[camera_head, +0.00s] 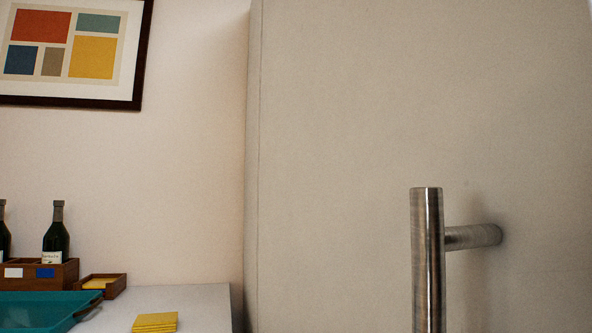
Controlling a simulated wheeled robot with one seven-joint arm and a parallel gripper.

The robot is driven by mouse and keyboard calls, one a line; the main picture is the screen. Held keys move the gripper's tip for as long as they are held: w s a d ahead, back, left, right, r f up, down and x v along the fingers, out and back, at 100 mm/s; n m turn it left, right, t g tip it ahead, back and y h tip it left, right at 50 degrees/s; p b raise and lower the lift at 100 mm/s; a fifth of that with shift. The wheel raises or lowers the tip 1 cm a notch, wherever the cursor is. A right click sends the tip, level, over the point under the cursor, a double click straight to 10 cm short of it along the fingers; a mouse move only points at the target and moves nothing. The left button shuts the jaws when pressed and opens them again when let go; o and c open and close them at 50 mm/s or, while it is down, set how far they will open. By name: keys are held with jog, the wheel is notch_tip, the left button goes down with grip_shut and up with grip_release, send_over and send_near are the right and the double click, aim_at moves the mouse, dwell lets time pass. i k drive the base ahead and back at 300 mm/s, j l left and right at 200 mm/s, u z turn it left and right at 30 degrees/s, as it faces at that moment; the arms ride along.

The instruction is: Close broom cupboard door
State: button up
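The broom cupboard door (340,140) is a large plain off-white panel that fills the right half of the head view. Its left edge stands upright beside the wall. A vertical metal bar handle (427,260) is fixed to it by a round post at the right, and its lower end runs out of the picture. I cannot tell from this view how far the door stands open. My gripper is not in view.
A light counter (210,303) lies at the lower left, left of the door. It holds a teal tray (40,308), a wooden crate with dark bottles (56,240), a small wooden box (108,284) and a yellow stack (155,322). A framed picture (70,50) hangs above.

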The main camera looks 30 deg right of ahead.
aim_at(426, 165)
jog(key=j+u, duration=0.25)
jog(key=j, duration=0.4)
jog(key=j+u, duration=0.3)
jog(key=j, duration=0.3)
jog(key=i, duration=0.05)
